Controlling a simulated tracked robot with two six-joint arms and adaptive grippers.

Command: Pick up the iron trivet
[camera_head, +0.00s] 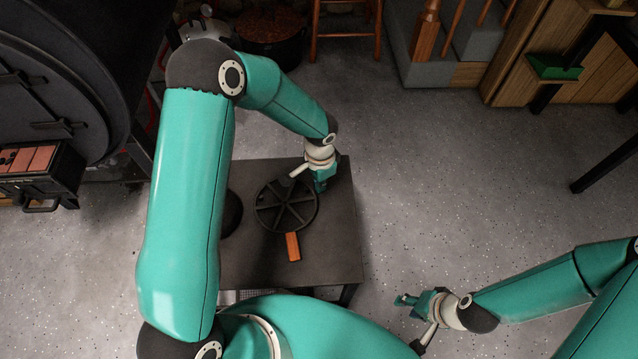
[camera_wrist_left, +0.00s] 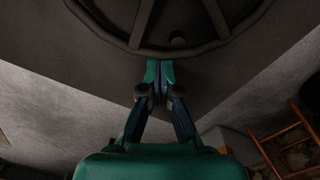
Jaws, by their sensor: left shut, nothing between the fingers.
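The iron trivet (camera_head: 286,206) is a dark round ring with spokes, lying flat on a low dark table (camera_head: 335,245). Part of its ring and spokes also shows at the top of the left wrist view (camera_wrist_left: 150,48). My left gripper (camera_head: 320,187) points down at the trivet's far right edge, and its fingers are shut with nothing between them. In the left wrist view its fingertips (camera_wrist_left: 160,68) are just beside the ring; I cannot tell whether they touch it. My right gripper (camera_head: 404,300) is right of the table, away from the trivet; its finger opening is unclear.
An orange-brown block (camera_head: 292,247) lies at the trivet's near edge; I cannot tell if it is attached. A dark round object (camera_head: 230,213) is partly hidden behind my left arm. A black stove (camera_head: 60,80) stands at left.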

